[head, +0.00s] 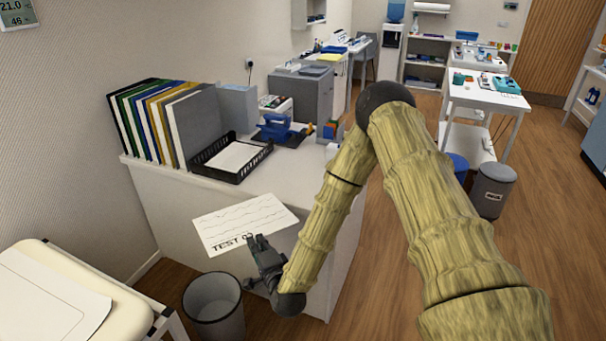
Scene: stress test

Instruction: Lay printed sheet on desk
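The white printed sheet (243,218), marked with wavy lines and "TEST 0" plus a partly hidden character, appears flat in the head view, in front of the desk's near side. My gripper (256,243) meets the sheet's near edge and appears shut on it; the fingertips are small and dark, so the grip itself is hard to see. The white desk (285,178) stands behind the sheet, with a bare patch of top to the right of a black tray.
The black tray (232,158) holds paper. Several upright binders (160,122) stand at the desk's left, and a blue device (280,129) sits at the back. A grey bin (213,305) is below the sheet. A cream padded surface (75,285) is at lower left.

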